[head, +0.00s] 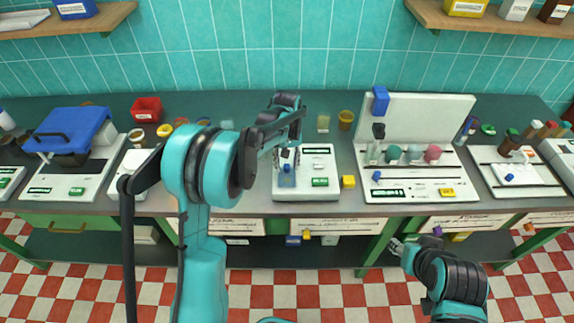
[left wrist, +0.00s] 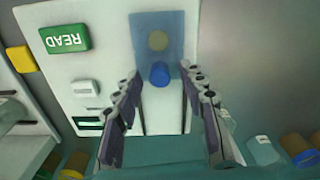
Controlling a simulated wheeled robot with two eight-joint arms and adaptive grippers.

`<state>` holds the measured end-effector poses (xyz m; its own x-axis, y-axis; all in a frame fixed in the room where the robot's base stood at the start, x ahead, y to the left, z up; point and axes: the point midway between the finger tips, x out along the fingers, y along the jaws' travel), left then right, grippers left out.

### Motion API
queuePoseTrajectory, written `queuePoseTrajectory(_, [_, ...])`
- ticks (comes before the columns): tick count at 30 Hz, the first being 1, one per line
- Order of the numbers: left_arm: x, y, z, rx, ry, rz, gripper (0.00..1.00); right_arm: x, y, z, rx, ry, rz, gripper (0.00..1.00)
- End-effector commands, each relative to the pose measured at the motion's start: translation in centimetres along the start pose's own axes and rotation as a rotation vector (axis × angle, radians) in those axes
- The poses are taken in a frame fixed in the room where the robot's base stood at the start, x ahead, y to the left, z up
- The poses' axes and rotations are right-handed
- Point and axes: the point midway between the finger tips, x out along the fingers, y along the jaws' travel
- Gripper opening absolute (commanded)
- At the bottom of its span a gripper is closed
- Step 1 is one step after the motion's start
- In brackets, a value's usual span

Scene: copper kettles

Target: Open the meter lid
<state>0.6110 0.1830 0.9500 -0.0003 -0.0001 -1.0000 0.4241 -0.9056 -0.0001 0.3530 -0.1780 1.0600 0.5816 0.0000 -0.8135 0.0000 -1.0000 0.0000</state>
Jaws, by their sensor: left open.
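The meter (head: 318,160) is a white box with a green button at the centre of the bench; its white top also shows in the left wrist view (left wrist: 95,25). Its lid (head: 287,181) is a see-through blue panel that looks flat on the top, with a pale disc showing through it in the left wrist view (left wrist: 178,30). A blue knob (left wrist: 160,76) stands on the lid's edge. My left gripper (left wrist: 160,84) is open above the meter, its fingertips on either side of the knob in that view; contact cannot be told. My right gripper (head: 399,246) is low, before the bench, its fingers too small to read.
A white station with a tall back panel (head: 418,115) stands right of the meter. A yellow block (head: 348,182) lies close beside the meter's right side. A blue-lidded box (head: 70,135) is at the left. A red bin (head: 146,109) stands at the back.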

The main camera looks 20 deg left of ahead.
Motion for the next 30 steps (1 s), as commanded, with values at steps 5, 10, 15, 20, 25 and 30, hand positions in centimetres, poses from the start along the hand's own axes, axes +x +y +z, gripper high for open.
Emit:
queuePoseTrajectory(5, [0.2, 0.0, 0.0, 0.000, 0.000, 0.000, 0.41, 0.0, 0.0, 0.0, 0.000, 0.000, 0.000, 0.40])
queuePoseTrajectory(10, [0.1, 0.0, 0.0, 0.000, 0.000, 0.000, 0.23, 0.0, 0.0, 0.0, 0.000, 0.000, 0.000, 0.40])
queuePoseTrajectory(15, [0.1, 0.0, 0.0, 0.000, 0.000, 0.000, 0.00, 0.0, 0.0, 0.0, 0.000, 0.000, 0.000, 0.40])
queuePoseTrajectory(20, [0.1, 0.1, -0.5, 0.000, 0.000, 0.000, 0.00, -0.1, 0.0, 0.0, 0.000, 0.000, 0.000, 0.40])
queuePoseTrajectory(25, [0.0, 0.7, -3.9, -0.001, 0.000, 0.000, 0.00, -0.4, 0.0, -0.3, 0.000, 0.000, 0.000, 0.40])
queuePoseTrajectory(30, [0.0, 1.3, -7.6, 0.000, 0.000, 0.001, 0.00, -0.9, 0.0, -0.6, 0.000, 0.000, 0.000, 0.40])
